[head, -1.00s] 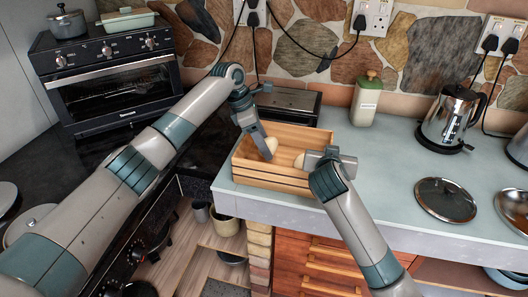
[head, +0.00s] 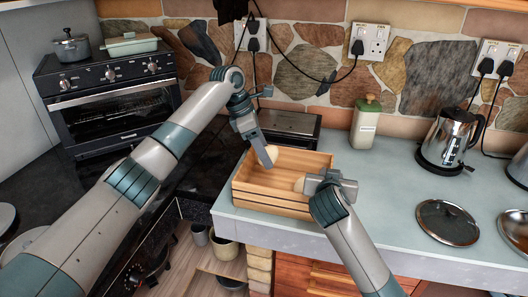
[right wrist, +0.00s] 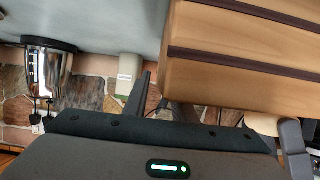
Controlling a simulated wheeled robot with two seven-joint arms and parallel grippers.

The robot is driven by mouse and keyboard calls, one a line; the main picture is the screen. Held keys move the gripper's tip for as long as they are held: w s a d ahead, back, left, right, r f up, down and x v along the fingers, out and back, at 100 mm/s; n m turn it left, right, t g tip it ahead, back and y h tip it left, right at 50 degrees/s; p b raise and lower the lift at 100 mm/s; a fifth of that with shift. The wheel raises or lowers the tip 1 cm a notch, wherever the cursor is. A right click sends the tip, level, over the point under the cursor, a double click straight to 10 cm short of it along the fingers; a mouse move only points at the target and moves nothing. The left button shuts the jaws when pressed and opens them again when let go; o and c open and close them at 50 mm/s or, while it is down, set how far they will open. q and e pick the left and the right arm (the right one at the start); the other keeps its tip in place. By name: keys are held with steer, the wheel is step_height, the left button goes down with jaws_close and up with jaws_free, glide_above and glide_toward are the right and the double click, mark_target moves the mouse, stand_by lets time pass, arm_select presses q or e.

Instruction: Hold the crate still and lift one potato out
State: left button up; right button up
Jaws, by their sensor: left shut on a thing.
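The wooden crate (head: 270,200) stands on the pale counter near its front edge. It also shows close up in the right wrist view (right wrist: 235,60). My left gripper (head: 266,156) is over the crate's left part, shut on a pale potato (head: 273,152), which is partly hidden by the finger. My right gripper (head: 318,182) is at the crate's right end, with its fingers apart in the right wrist view (right wrist: 215,118); whether they touch the crate is unclear. Another potato (head: 299,184) lies in the crate beside the right gripper.
A green-lidded canister (head: 366,122) and a kettle (head: 448,130) stand to the right at the back. A pan lid (head: 447,222) lies on the counter. An oven (head: 112,108) is at the left. The counter between crate and lid is clear.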

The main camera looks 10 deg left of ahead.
steer(key=shift+s, duration=0.15)
steer(key=v, duration=1.1)
steer(key=shift+s, duration=0.35)
steer(key=shift+a+r, duration=0.1)
steer(key=shift+a, duration=0.05)
